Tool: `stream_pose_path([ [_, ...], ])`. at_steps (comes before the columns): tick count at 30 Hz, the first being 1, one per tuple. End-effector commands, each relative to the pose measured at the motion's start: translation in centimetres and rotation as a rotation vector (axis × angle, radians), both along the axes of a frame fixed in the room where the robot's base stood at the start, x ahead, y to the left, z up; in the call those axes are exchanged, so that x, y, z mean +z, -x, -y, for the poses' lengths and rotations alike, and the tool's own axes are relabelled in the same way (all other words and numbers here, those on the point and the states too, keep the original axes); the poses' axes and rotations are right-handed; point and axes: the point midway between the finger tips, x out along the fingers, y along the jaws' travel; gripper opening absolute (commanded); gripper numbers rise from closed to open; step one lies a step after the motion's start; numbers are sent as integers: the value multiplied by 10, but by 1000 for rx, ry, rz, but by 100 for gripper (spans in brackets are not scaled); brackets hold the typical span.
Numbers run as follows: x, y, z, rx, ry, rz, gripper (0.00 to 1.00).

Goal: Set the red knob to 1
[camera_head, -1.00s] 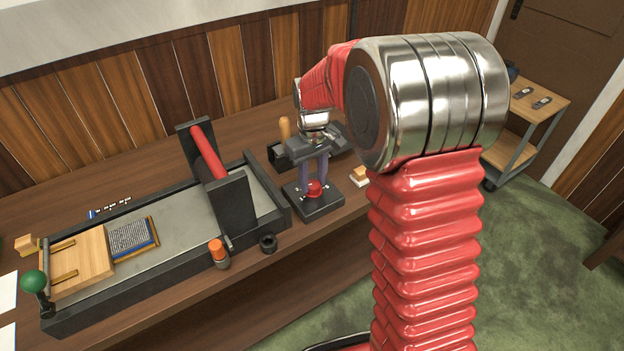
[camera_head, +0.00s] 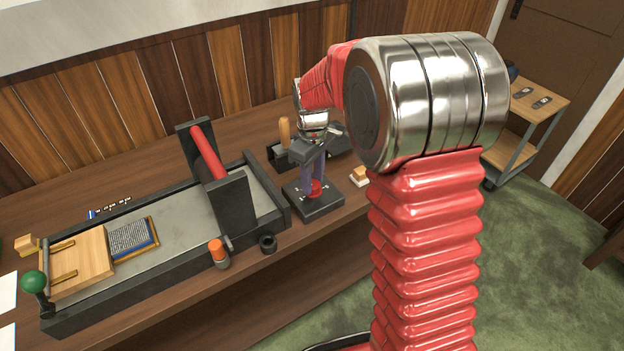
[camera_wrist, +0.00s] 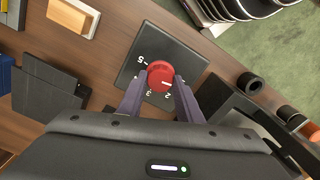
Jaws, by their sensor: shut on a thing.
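The red knob (camera_wrist: 160,74) sits on a dark square plate (camera_wrist: 186,55) with white marks around it. In the wrist view, a 2 and a 3 are readable below the knob, with another mark at its upper left. A small white line on the knob's lower right edge points roughly toward the 2. I cannot make out a 1; a finger may hide it. My gripper (camera_wrist: 159,78) is shut on the knob, one finger on each side. In the head view the knob (camera_head: 315,189) shows between the purple fingers, low over the plate.
A long dark press bed (camera_head: 265,195) with a red-barred frame (camera_head: 208,152) stands left of the plate. A black ring (camera_head: 267,243) and an orange-topped cylinder (camera_head: 217,250) are near its front. A wooden-topped block (camera_head: 359,175) lies right of the plate.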

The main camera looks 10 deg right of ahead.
Motion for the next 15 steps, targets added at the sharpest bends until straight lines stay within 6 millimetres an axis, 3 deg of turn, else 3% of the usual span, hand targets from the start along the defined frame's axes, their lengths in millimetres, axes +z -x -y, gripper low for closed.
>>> stream_pose_path([
  [2, 2, -3, -1, 1, -1, 9, 10],
  [3, 2, -3, -1, 1, -1, 8, 34],
  [10, 1, -1, -1, 0, -1, 4, 50],
  [15, 1, -1, -1, -1, -1, 2, 51],
])
